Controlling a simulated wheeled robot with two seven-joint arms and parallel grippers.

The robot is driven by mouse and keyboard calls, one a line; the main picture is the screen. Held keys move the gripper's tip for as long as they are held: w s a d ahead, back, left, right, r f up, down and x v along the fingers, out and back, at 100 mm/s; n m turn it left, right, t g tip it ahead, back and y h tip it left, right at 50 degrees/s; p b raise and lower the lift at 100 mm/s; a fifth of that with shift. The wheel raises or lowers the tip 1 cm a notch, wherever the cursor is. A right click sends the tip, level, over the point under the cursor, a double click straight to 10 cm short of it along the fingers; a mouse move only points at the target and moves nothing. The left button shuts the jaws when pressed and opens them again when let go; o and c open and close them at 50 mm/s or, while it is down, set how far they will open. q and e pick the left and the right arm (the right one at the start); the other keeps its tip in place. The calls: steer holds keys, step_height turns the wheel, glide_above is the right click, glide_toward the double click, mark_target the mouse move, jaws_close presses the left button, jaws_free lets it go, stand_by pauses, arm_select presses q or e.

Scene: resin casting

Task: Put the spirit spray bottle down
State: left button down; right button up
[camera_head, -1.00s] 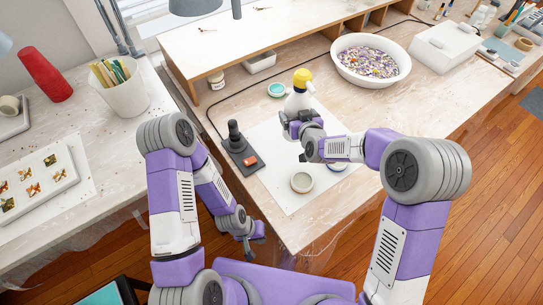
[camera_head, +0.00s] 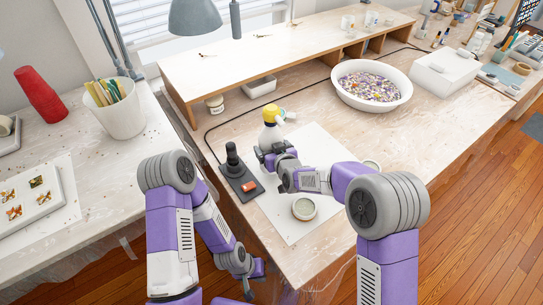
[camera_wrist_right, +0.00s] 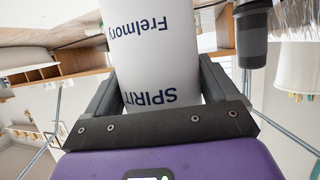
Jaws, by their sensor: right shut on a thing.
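The spirit spray bottle (camera_head: 269,135) is white with a yellow head and stands upright beside the black stand at the back left of the white sheet. My right gripper (camera_head: 268,157) is shut around its body. In the right wrist view the bottle (camera_wrist_right: 155,50) fills the space between the two fingers (camera_wrist_right: 165,90), its SPIRIT label upside down. The bottle's base is hidden behind the gripper, so I cannot tell whether it touches the table. My left gripper (camera_head: 250,274) hangs empty in front of the table's left edge, its fingers apart.
A black stand with a red switch (camera_head: 240,180) is close left of the bottle. A round cup (camera_head: 304,208) stands on the white sheet (camera_head: 280,215). A white bowl of colourful bits (camera_head: 345,95) is at back right.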

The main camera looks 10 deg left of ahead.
steer(key=shift+f, duration=1.4)
steer(key=shift+f+b, duration=0.15)
steer(key=shift+b, duration=0.25)
steer(key=o, duration=1.2)
steer(key=shift+s+d+r, duration=0.1)
steer(key=shift+r, duration=0.1)
steer(key=p+v, duration=0.2)
steer(key=v, duration=0.9)
steer(key=shift+s+d+r, duration=0.15)
steer(key=shift+s+d, duration=0.05)
steer(key=shift+s, duration=0.05)
